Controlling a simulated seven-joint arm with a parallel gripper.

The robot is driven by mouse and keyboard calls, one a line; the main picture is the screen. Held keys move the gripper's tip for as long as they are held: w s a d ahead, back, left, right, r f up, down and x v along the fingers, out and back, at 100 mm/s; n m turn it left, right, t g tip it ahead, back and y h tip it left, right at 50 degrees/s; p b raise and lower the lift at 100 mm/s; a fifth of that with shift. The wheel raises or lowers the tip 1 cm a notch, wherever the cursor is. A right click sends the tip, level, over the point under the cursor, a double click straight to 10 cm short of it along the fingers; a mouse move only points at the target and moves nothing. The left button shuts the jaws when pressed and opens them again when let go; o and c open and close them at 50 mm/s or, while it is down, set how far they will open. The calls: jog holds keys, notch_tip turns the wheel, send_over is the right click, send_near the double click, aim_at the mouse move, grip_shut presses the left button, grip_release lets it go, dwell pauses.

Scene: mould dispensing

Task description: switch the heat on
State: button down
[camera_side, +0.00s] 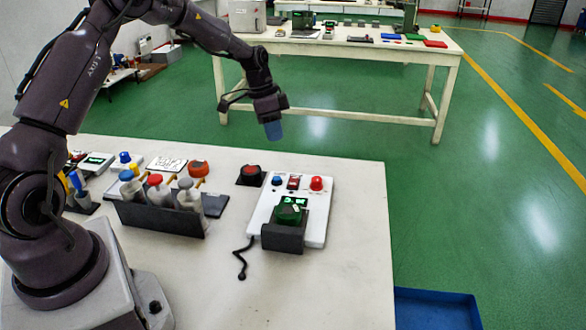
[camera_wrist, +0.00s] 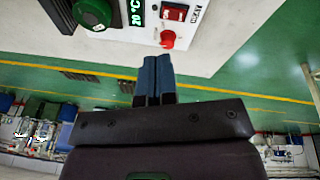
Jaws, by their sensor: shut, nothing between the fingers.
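The white heating unit (camera_side: 264,212) stands on the near table, with a blue knob (camera_side: 277,180), a red rocker switch (camera_side: 294,181) and a red knob (camera_side: 316,183) along its far side. In the wrist view the red rocker switch (camera_wrist: 175,12) is near the top, beside a lit green display (camera_wrist: 137,14) and the red knob (camera_wrist: 167,39). I cannot tell the switch's position. A round green piece (camera_side: 288,214) sits in a dark block on the unit. My gripper (camera_side: 273,130) hangs above and beyond the unit, touching nothing; its blue fingertips (camera_wrist: 155,66) are together and empty.
A dark rack (camera_side: 160,219) with several capped bottles stands left of the unit. A black box with a red button (camera_side: 250,173) is closer to it. A black cable lies in front. The table's right side is clear; a blue bin (camera_side: 435,310) is beyond its edge.

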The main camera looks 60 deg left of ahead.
aim_at(295, 178)
jog(key=w+r+m, duration=0.1)
jog(key=w+a+m+t, duration=0.1)
jog(key=m, duration=0.1)
jog(key=shift+w+r+m, duration=0.3)
jog(key=shift+w+r, duration=0.05)
jog(key=x, duration=1.3)
jog(key=shift+s+a+f, duration=0.1)
jog(key=shift+s+a, duration=0.2)
jog(key=shift+s, duration=0.05)
jog(key=shift+f, duration=0.5)
jog(key=shift+w+a+f, duration=0.1)
jog(key=shift+f, duration=0.3)
